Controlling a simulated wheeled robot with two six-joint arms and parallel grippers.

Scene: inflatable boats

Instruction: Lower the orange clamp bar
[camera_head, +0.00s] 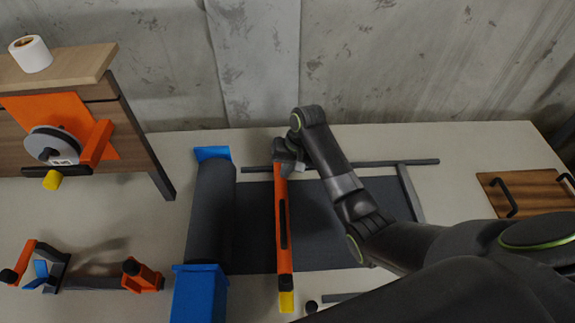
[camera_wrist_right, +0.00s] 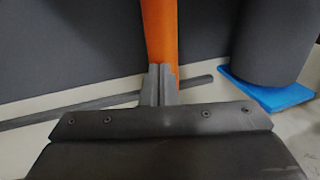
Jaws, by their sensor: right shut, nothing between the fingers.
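The orange clamp bar (camera_head: 283,225) runs lengthwise over a dark grey sheet in the head view, with a black strip along its middle and a yellow tip at the near end. My right gripper (camera_head: 290,163) is at its far end, its fingers shut with nothing between them. In the right wrist view the closed fingers (camera_wrist_right: 162,85) lie in front of the orange bar (camera_wrist_right: 160,35); I cannot tell whether they touch it. My left gripper is not in view.
A dark roll (camera_head: 211,215) on blue supports (camera_head: 198,295) stands left of the bar. A wooden stand with an orange plate (camera_head: 62,122) and a white tape roll (camera_head: 30,53) is at the upper left. A wooden board (camera_head: 525,192) with black handles lies at right. My right arm spans the table's middle.

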